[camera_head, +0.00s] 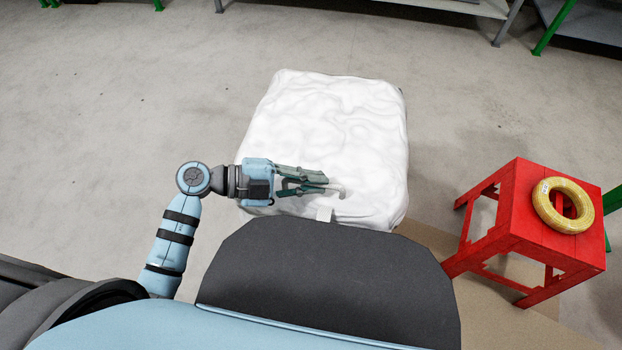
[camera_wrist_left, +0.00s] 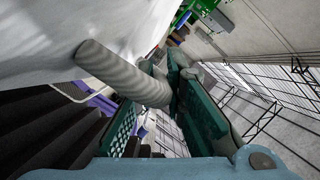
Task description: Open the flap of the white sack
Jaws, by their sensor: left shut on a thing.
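The white sack (camera_head: 335,120) is a large, wrinkled, boxy bundle on the floor in front of me. It also fills the upper left of the left wrist view (camera_wrist_left: 50,35). My left gripper (camera_head: 327,185) reaches in from the left over the sack's near part. Its green fingers are shut on a grey rod-like handle (camera_wrist_left: 112,72), whose end lies between the fingertips in the left wrist view. In the head view the handle (camera_head: 341,192) shows as a small bent piece beside the fingertips. The flap's edge cannot be made out. My right gripper is not in view.
A red stool (camera_head: 520,190) with a coil of yellow cable (camera_head: 563,205) on it stands to the right of the sack. The grey floor (camera_head: 110,90) left of the sack is clear. Shelving legs stand at the back.

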